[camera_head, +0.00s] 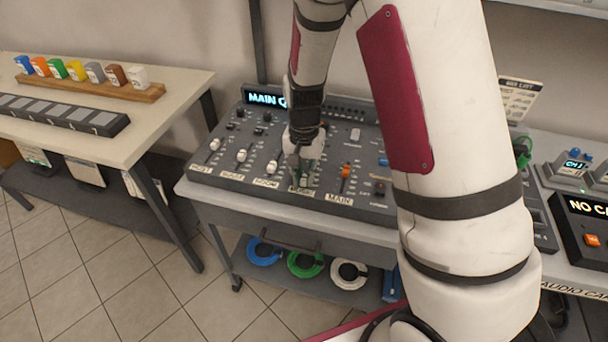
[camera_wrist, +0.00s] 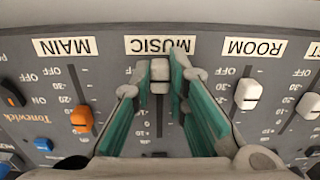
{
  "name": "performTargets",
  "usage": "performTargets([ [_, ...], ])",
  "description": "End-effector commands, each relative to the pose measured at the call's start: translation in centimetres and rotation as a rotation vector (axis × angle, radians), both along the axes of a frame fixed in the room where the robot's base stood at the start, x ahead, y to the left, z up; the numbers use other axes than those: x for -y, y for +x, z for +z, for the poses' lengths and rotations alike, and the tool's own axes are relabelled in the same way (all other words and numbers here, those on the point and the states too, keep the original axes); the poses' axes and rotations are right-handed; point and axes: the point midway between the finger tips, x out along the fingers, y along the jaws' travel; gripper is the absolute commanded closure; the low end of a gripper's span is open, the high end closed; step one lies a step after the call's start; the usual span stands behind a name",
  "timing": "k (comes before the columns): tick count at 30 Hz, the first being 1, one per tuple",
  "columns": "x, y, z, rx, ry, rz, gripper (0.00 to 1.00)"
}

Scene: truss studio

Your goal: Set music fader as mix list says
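The mixing console (camera_head: 225,172) stands on a bench in the head view. The music fader (camera_wrist: 160,75) has a pale cap near the OFF end of its slot, beside the MUSIC label (camera_wrist: 160,45), which appears upside down in the wrist view. My gripper (camera_wrist: 158,66) is partly open, with its green-padded fingers on either side of this cap. A narrow gap shows at the left finger; contact at the right is unclear. In the head view my gripper (camera_head: 303,163) hides most of this fader. The mix list card (camera_head: 519,98) stands behind the console; its lines are unreadable.
The orange main fader (camera_wrist: 82,119) and white room fader (camera_wrist: 248,94) flank the music fader. More white faders (camera_head: 242,156) lie left of my gripper. A table (camera_head: 150,125) with coloured blocks stands at left. Cable coils (camera_head: 306,264) lie on the shelf below.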

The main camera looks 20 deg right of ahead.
Motion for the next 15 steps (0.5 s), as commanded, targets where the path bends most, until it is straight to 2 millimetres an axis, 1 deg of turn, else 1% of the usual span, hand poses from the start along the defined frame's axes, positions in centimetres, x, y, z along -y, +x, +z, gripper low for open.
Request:
performTargets([
  [8,0.2,0.3,0.0,0.001,-0.001,-0.001,1.0],
  [11,1.1,1.6,-0.2,0.004,0.0,-0.003,1.0],
  [15,3.0,4.4,-0.3,0.005,-0.001,-0.004,1.0],
])
